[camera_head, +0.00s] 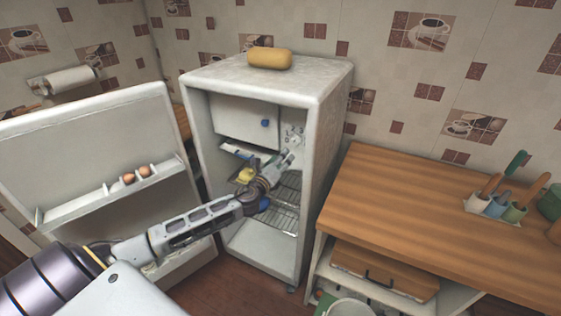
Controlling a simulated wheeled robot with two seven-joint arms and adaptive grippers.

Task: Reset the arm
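My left arm comes in from the left and reaches into an open white fridge (318,130). My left gripper (284,162) is inside it, in front of the right part of the interior and near the wire shelves (285,195). It is small and seen from behind, so I cannot tell whether its fingers are open. A yellow item (245,175) sits on a shelf just left of the gripper, partly hidden by the arm. My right gripper is not in view.
The fridge door (80,150) stands open to the left, with brown eggs (137,174) on its shelf. A bread-like loaf (270,58) lies on the fridge top. A wooden counter (420,215) to the right holds a utensil caddy (493,211); its middle is clear.

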